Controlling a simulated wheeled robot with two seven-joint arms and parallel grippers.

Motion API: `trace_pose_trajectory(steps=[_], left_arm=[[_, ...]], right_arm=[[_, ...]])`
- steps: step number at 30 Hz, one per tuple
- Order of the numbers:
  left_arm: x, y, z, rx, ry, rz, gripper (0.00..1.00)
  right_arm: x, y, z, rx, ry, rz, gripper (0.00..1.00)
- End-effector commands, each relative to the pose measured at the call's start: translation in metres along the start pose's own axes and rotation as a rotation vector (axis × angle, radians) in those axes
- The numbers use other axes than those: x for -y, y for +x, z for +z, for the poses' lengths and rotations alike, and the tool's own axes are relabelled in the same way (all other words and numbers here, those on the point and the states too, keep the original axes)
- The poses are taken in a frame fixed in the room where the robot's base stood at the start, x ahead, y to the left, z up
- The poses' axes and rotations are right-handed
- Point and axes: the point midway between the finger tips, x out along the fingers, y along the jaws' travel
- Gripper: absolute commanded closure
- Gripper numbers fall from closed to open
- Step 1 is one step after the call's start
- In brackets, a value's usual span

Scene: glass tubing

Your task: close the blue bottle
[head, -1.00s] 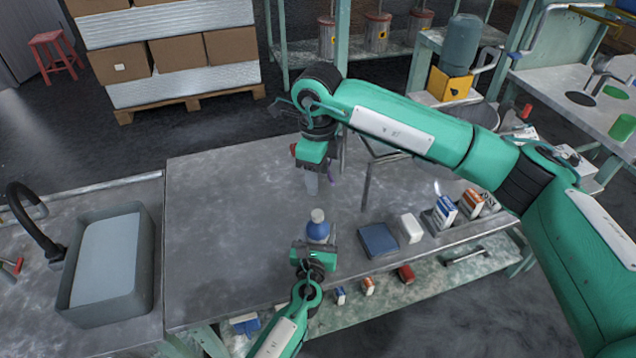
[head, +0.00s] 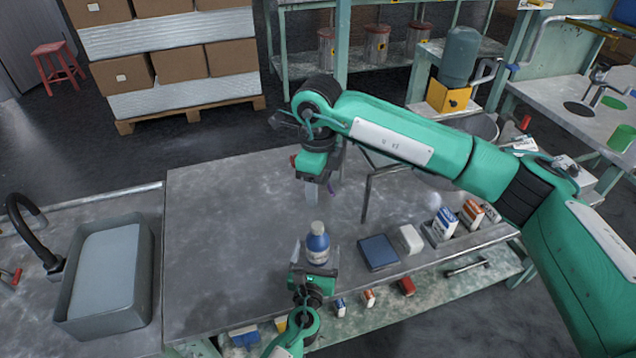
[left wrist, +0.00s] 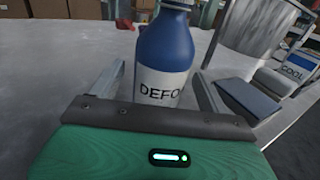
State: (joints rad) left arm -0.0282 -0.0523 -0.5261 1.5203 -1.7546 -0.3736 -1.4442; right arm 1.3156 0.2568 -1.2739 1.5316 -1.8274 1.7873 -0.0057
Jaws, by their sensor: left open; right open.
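The blue bottle (head: 318,249) stands upright on the metal bench near its front edge. It has a white label and a pale top (head: 318,228); I cannot tell whether that is a cap or a bare neck. My left gripper (head: 316,257) is open, with one finger on each side of the bottle. In the left wrist view the bottle (left wrist: 166,52) stands between the spread fingers, its top cut off by the frame. My right gripper (head: 320,190) points down, open, above the bench behind the bottle. No separate cap shows clearly.
A blue flat box (head: 378,252) and a white block (head: 411,239) lie right of the bottle, with small cartons (head: 445,221) farther right. A grey basin (head: 105,275) is at the left. The bench's left half (head: 230,230) is clear.

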Motion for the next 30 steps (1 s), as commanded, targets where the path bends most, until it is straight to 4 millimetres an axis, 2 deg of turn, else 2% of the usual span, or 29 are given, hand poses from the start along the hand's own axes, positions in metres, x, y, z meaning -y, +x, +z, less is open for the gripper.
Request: trace_pose_trajectory(steps=[3,9,15,20,30], left_arm=[[0.0,-0.029,-0.002,-0.003,0.0,-0.001,0.22],[0.0,-0.071,-0.002,-0.002,0.0,-0.001,0.22],[0.0,-0.098,-0.001,-0.001,-0.001,0.0,0.22],[0.0,-0.105,0.0,0.0,-0.001,0.0,0.22],[0.0,-0.105,0.0,0.0,-0.001,0.0,0.22]], right_arm=[[0.0,0.001,0.0,0.0,0.0,0.0,0.49],[0.0,0.004,0.0,0.0,0.0,0.0,0.49],[0.0,0.006,0.0,0.0,0.0,0.0,0.49],[0.0,0.006,0.0,0.0,0.0,0.0,0.49],[0.0,0.006,0.0,0.0,0.0,0.0,0.49]])
